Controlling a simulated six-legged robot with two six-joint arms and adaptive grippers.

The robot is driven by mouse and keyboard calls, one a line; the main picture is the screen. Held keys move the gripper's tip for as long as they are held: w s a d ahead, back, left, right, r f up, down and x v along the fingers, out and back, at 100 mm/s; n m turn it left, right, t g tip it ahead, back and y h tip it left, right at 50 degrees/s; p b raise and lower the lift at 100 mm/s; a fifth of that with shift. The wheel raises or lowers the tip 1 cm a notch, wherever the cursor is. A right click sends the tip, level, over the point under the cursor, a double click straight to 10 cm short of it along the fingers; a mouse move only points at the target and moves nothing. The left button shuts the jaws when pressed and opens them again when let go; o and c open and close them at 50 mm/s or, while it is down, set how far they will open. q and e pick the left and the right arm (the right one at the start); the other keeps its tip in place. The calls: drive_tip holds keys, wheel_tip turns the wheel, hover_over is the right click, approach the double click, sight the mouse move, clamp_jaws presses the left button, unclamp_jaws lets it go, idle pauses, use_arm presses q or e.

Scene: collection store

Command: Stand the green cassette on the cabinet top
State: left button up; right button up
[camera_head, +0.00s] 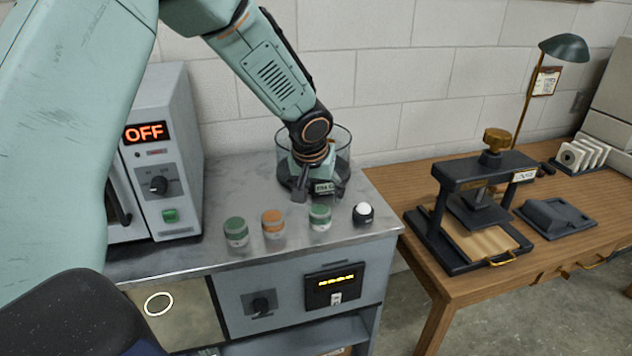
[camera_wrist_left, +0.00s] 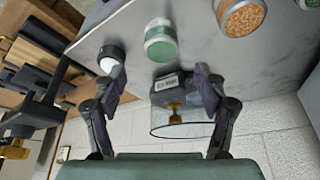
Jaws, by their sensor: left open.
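I cannot surely pick out a green cassette. A small dark block with a pale green label (camera_head: 325,187) sits at the foot of a clear glass vessel (camera_head: 342,145); I cannot tell whether it is the cassette or part of the vessel's base. The labelled block also shows in the left wrist view (camera_wrist_left: 167,88), framed between my fingers. My left gripper (camera_head: 316,190) is open, pointing down at the front of the vessel; its fingers are spread in the wrist view (camera_wrist_left: 160,80). The grey cabinet top (camera_head: 225,190) lies below. My right gripper is out of view.
A green-lidded jar (camera_head: 236,232), an orange one (camera_head: 274,223), another green one (camera_head: 320,217) and a white-topped black piece (camera_head: 363,213) line the front edge. An oven (camera_head: 175,150) reading OFF stands left. A wooden desk (camera_head: 400,185) with a press (camera_head: 480,195) is right.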

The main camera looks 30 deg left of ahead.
use_arm(q)
drive_tip(key=s+d+f+m+g+h, duration=0.1)
drive_tip(key=s+d+f+h, duration=0.1)
drive_tip(key=s+d+f, duration=0.5)
drive_tip(key=s+d+f+m+g+h, duration=0.15)
drive_tip(key=s+d+f, duration=0.25)
drive_tip(key=s+f, duration=0.55)
drive_tip(key=s+f+g+y, duration=0.1)
drive_tip(key=s+f, duration=0.2)
drive_tip(key=s, duration=0.7)
drive_tip(key=s+f+m+g+y, duration=0.1)
drive_tip(key=s+f, duration=0.3)
drive_tip(key=s, duration=0.7)
drive_tip(key=shift+d, duration=0.45)
drive_tip(key=shift+s+f, duration=0.1)
drive_tip(key=shift+s, duration=0.1)
